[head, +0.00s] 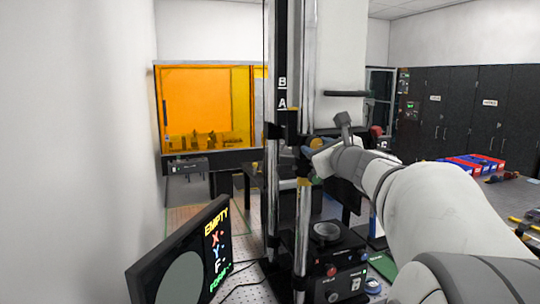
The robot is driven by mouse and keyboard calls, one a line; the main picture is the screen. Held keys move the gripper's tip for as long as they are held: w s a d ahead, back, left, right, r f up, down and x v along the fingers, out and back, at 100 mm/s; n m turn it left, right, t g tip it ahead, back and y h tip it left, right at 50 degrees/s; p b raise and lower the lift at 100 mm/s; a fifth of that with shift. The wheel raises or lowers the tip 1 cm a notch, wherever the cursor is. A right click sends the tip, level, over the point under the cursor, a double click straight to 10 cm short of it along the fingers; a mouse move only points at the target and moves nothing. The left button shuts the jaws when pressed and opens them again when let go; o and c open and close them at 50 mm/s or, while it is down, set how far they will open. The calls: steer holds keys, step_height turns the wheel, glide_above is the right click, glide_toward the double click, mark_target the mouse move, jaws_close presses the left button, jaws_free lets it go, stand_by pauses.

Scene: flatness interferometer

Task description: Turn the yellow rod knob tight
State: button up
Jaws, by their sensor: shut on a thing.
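My gripper (314,152) reaches in from the right and is shut at the side of the black carriage on the upright rods. A small yellow knob (318,141) shows at its fingertips, and the gripper is shut on it. The fingers hide most of the knob, so its turn cannot be seen. The carriage (284,131) sits on the tall column (283,50) below the marks A and B.
Below stands a black stage with a round top (326,232) and red and blue knobs. A tilted monitor (190,262) reading EMPTY is at front left. An orange-windowed enclosure (205,100) and black cabinets (460,110) stand behind. A table with colored bins (475,163) is at right.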

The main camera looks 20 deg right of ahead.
steer(key=shift+d+r+n+b, duration=0.1)
steer(key=shift+d+n+b, duration=0.05)
steer(key=shift+n+b, duration=8.05)
steer(key=shift+m+b, duration=0.4)
steer(key=shift+b, duration=0.2)
steer(key=o, duration=1)
steer(key=shift+r, duration=0.1)
